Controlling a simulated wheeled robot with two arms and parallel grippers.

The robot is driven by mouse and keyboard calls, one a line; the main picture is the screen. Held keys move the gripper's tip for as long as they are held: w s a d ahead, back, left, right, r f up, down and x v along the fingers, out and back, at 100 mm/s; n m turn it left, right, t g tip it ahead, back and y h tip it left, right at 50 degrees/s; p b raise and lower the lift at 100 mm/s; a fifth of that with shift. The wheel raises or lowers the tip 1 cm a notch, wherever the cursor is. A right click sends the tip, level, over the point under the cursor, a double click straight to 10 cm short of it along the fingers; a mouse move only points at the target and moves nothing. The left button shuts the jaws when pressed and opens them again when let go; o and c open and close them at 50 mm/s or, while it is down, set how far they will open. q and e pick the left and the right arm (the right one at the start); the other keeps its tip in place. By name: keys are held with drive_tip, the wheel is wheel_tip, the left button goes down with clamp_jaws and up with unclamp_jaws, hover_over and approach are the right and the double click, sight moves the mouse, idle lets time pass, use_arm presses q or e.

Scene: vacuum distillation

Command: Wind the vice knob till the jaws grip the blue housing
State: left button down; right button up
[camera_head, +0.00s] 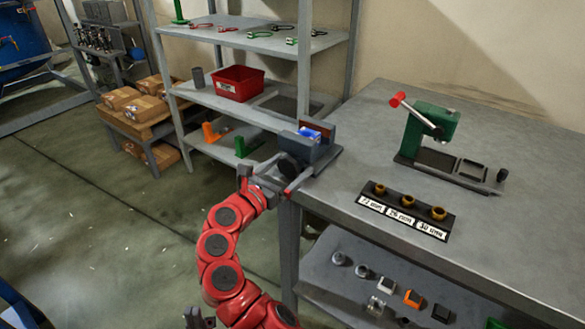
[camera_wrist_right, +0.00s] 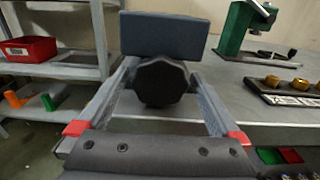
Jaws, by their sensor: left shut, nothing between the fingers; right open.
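The grey vice (camera_head: 325,152) sits at the left corner of the workbench; its grey-blue block also fills the top of the right wrist view (camera_wrist_right: 163,33). The blue housing (camera_head: 308,132) shows between the vice's grey block and a brown plate behind it. Whether the jaws touch it I cannot tell. The dark faceted vice knob (camera_wrist_right: 162,82) faces my right wrist. My right gripper (camera_head: 287,174) is open, with one finger on each side of the knob and gaps visible beside it. My left gripper (camera_head: 197,318) is shut and empty at the bottom edge, partly cut off.
A green press (camera_head: 430,130) with a red-tipped lever stands on the bench (camera_head: 370,150). Before it lies a labelled black rack (camera_head: 405,212) with brass rings. A shelf unit with a red bin (camera_head: 238,83) stands left. Small parts lie on the lower bench shelf (camera_head: 340,285).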

drive_tip(key=c, duration=1.3)
drive_tip(key=shift+r+m+p, duration=0.1)
drive_tip(key=shift+m+p, duration=0.6)
drive_tip(key=shift+p, duration=0.1)
drive_tip(key=shift+m+p, duration=0.4)
drive_tip(key=shift+m, duration=0.3)
drive_tip(key=m, duration=0.2)
drive_tip(key=shift+m, duration=0.4)
drive_tip(key=shift+a+m, duration=0.1)
drive_tip(key=shift+m, duration=0.3)
drive_tip(key=shift+r, duration=0.2)
